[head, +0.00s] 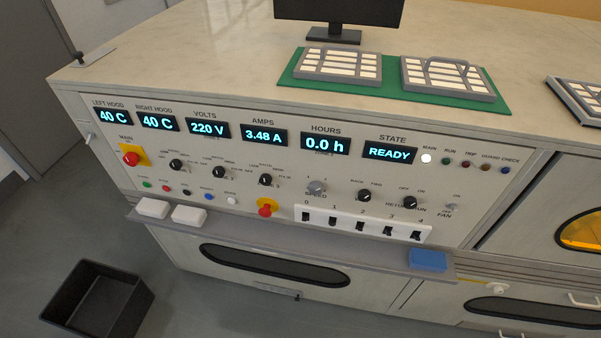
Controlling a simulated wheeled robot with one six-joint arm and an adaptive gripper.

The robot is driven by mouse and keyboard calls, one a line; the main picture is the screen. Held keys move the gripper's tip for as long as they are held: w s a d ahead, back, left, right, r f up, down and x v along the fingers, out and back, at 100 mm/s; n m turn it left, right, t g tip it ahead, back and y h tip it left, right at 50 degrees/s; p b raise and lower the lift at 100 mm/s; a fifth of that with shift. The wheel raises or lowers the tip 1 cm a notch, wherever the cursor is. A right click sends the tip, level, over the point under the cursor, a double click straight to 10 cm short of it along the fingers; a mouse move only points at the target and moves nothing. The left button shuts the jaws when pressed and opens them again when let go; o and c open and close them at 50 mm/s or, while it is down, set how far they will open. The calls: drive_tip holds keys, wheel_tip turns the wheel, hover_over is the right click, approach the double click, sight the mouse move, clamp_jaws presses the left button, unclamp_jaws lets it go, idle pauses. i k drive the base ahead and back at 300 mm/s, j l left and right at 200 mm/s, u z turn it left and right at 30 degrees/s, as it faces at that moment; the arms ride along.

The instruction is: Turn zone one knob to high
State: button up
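In the head view a light control panel faces me. Three black knobs sit in a row on its left half: a left one (176,165), a middle one (219,172) and a right one (265,179). Each has small position marks around it. The zone names are too small to read surely, so I cannot tell for certain which knob is zone one. The exact setting of each pointer is also too small to tell. My gripper is not in view, and nothing touches the knobs.
Above the knobs, displays include a state display (390,151) reading READY. A red-on-yellow main switch (131,158) is at left, and another red knob (266,208) sits below. A ledge (330,249) juts out under the panel. A black bin (97,300) stands on the floor.

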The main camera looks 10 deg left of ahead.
sight(175, 164)
drive_tip(key=i+j, duration=0.1)
drive_tip(key=j, duration=0.9)
drive_tip(key=i+j, duration=0.15)
drive_tip(key=j, duration=0.3)
drive_tip(key=i+j, duration=0.1)
drive_tip(key=j, duration=0.4)
drive_tip(key=k+u, duration=0.05)
